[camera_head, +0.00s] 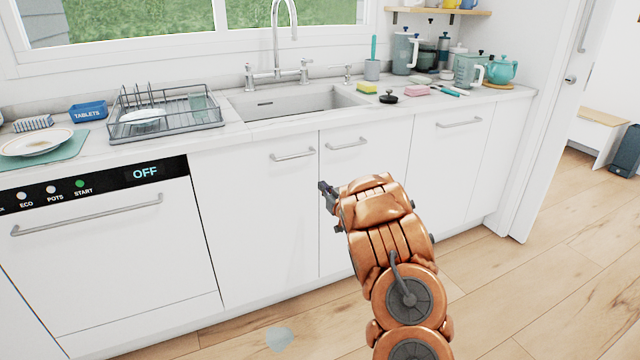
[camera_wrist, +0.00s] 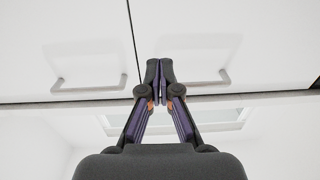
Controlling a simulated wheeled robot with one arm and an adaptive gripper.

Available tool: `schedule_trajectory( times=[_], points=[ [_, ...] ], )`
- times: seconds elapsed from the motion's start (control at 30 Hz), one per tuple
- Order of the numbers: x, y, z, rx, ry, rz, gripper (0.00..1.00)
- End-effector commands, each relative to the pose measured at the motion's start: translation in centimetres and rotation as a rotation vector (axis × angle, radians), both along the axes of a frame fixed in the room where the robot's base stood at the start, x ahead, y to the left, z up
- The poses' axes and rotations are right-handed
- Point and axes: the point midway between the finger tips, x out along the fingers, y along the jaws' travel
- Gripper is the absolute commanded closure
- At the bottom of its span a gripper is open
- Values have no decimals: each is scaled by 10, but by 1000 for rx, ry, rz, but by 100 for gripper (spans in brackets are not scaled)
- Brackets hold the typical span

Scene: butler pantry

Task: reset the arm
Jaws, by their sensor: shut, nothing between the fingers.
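My gripper (camera_wrist: 159,72) is shut and empty in the wrist view, its two fingertips together. Behind it are white cabinet doors with two bar handles, one on the left (camera_wrist: 88,84) and one on the right (camera_wrist: 196,83). In the head view my copper-coloured arm rises from the bottom right, and the gripper (camera_head: 324,187) shows only in part at its upper left end. It is in front of the white doors under the sink, below the door handles (camera_head: 293,155). I cannot tell how far it is from the doors.
The counter above holds a sink (camera_head: 295,101), a dish rack (camera_head: 165,128), a blue tablets box (camera_head: 88,111), a plate (camera_head: 36,141) and a teal teapot (camera_head: 502,69). The dishwasher (camera_head: 110,262) at left is closed and reads OFF. A pale patch (camera_head: 279,338) lies on the wooden floor.

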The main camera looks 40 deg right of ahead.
Motion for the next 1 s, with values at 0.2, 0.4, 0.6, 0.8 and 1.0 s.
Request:
schedule_trajectory(
  times=[0.2,0.4,0.6,0.8,1.0],
  points=[
    [-23,6,0,0,0,-1,100],
    [-34,9,1,0,-1,0,100],
    [-36,10,1,-1,-3,1,100],
    [-35,11,3,-7,20,-10,100],
    [-32,20,12,-31,162,-87,100]
  ],
)
